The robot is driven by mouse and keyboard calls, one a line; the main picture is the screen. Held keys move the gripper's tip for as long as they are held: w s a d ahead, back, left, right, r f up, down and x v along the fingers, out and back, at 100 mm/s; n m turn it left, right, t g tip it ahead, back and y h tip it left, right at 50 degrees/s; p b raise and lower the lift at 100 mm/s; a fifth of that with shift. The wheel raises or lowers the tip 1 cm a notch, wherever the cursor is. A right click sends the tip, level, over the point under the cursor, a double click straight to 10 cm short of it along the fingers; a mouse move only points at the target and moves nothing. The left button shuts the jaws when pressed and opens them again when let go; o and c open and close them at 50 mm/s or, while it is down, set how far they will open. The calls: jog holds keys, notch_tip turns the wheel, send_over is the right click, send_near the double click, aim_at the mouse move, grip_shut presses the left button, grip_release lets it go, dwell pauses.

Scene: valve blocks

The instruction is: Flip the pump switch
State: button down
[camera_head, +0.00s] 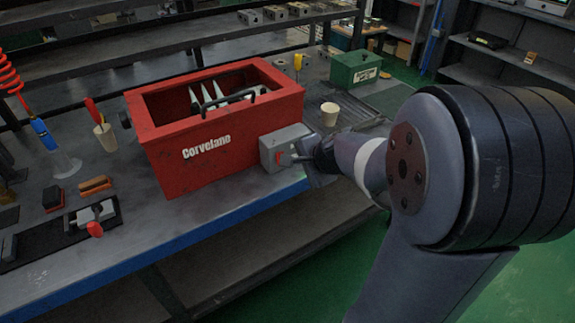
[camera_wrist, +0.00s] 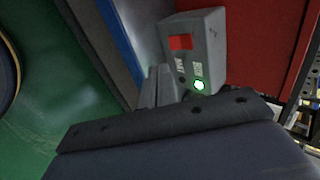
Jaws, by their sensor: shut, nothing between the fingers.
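In the wrist view the box (camera_wrist: 209,35) shows a red switch (camera_wrist: 180,42), two small labels too blurred to read, and a glowing green light (camera_wrist: 199,86). My gripper (camera_head: 292,158) is in front of the box, close to its face. In the wrist view its fingers (camera_wrist: 158,86) are together and empty, just below the red switch. I cannot tell whether the fingertips touch the box.
The blue bench edge (camera_head: 215,229) runs below the box. A clamp-like tool (camera_head: 92,214) and brushes lie at the left. Green floor is open in front of the bench.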

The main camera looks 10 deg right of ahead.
jog(key=x, duration=0.4)
jog(key=w+r+x, duration=0.1)
jog(key=x, duration=0.1)
jog(key=shift+w+a+f, duration=0.25)
jog(key=shift+f+b, duration=0.1)
jog(key=shift+b, duration=0.2)
jog(key=b, duration=0.3)
jog(key=shift+w+f+t, duration=0.15)
jog(key=shift+f+t, duration=0.15)
jog(key=shift+f, duration=0.1)
jog(key=shift+r, duration=0.35)
jog(key=shift+r+p, duration=0.1)
jog(key=shift+p, duration=0.2)
jog(key=shift+r+p, duration=0.6)
jog(key=shift+r, duration=0.15)
